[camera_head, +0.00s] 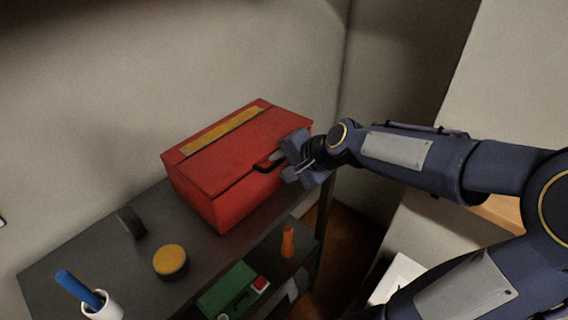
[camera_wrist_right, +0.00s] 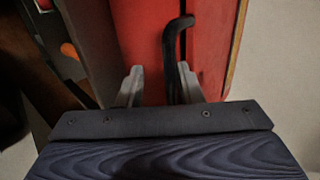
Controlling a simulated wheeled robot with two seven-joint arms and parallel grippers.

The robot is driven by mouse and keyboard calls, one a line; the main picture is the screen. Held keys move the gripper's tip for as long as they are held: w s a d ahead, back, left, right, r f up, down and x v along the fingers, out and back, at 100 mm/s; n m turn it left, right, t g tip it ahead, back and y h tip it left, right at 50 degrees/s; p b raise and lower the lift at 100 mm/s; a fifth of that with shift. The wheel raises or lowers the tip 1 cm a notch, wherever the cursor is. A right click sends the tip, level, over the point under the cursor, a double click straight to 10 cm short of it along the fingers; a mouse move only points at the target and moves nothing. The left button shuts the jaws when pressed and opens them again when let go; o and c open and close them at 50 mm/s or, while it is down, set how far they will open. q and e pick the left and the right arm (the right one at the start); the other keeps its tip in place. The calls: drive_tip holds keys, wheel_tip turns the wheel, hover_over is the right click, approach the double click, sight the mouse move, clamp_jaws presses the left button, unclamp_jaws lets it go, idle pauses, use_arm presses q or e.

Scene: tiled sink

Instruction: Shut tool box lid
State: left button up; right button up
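The red tool box (camera_head: 225,195) stands on the dark shelf top, with a yellow strip along its lid (camera_head: 245,133). The lid lies down over the box, and a thin dark seam runs along the front; I cannot tell whether it is fully closed. My right gripper (camera_head: 281,160) is at the front right of the box, by the black handle (camera_head: 264,168). In the right wrist view, its two fingers (camera_wrist_right: 158,86) are spread apart. The black handle (camera_wrist_right: 171,45) reaches down between them, close to the right finger. My left gripper is not in view.
On the shelf top are a yellow-topped round item (camera_head: 170,260), a dark green item (camera_head: 131,222) and a white cup (camera_head: 103,308) holding a blue-handled thing. A lower shelf holds a green case (camera_head: 228,292) and an orange item (camera_head: 288,241). Walls stand behind.

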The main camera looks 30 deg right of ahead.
drive_tip(key=shift+r, duration=0.1)
drive_tip(key=p+v, duration=0.4)
drive_tip(key=v, duration=0.5)
drive_tip(key=shift+p, duration=0.35)
idle(0.3)
idle(0.4)
drive_tip(key=s+a+f+n+g, duration=0.1)
drive_tip(key=s+a+f+n, duration=0.1)
drive_tip(key=s+a+n, duration=0.2)
drive_tip(key=s+a+f+n+g+y, duration=0.1)
drive_tip(key=s+a+n, duration=0.3)
drive_tip(key=s+n, duration=0.4)
drive_tip(key=shift+s+f+g, duration=0.5)
drive_tip(key=shift+s+f, duration=0.1)
drive_tip(key=shift+s, duration=0.25)
drive_tip(key=shift+a, duration=0.1)
